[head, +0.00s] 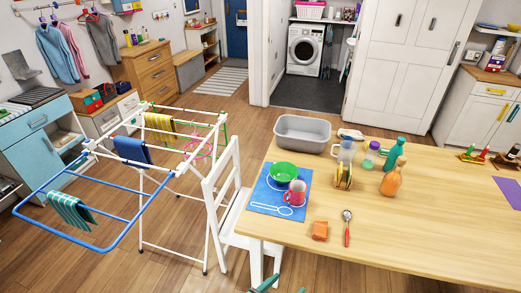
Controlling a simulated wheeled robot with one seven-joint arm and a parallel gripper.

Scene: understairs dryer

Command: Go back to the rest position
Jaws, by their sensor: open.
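My gripper (281,287) shows only at the bottom edge of the head view, where two teal fingertips stand apart. It is open, and nothing shows between the tips. The rest of it and my arm are cut off by the frame. The tips are in front of the near left corner of the wooden table (400,245), by the white chair (232,205).
A drying rack (142,210) stands left.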

